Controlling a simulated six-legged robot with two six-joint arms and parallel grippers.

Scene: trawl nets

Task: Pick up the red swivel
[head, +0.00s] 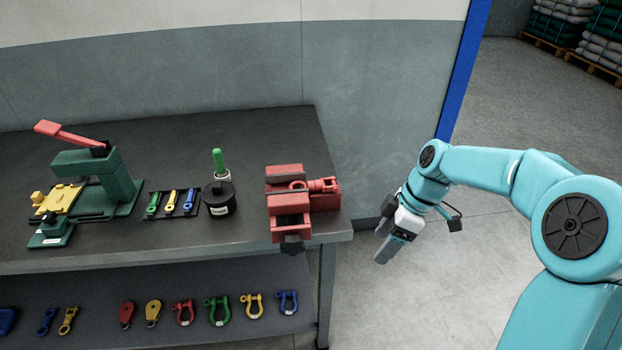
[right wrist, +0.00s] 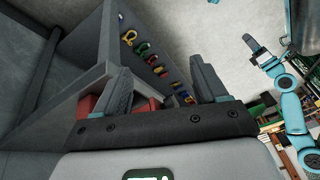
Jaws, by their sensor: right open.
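I cannot make out a red swivel for certain. On the lower shelf in the head view, a blue swivel (head: 47,320) and a yellow swivel (head: 68,320) lie at the left. A red teardrop-shaped piece (head: 126,315) and a red shackle (head: 183,312) lie further right. My right gripper (head: 380,243) is open and empty, in the air right of the bench; its spread fingers also show in the right wrist view (right wrist: 160,64). My left gripper (right wrist: 252,43) seems to show small at the right wrist view's right; its jaws are unclear.
The bench top (head: 250,140) carries a green press (head: 90,185), a rack (head: 172,216) with green, yellow and blue pieces, a black pot (head: 219,203) and a red vise (head: 290,198). The shelf (head: 225,335) also holds green, yellow and blue shackles. Floor right of the bench is clear.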

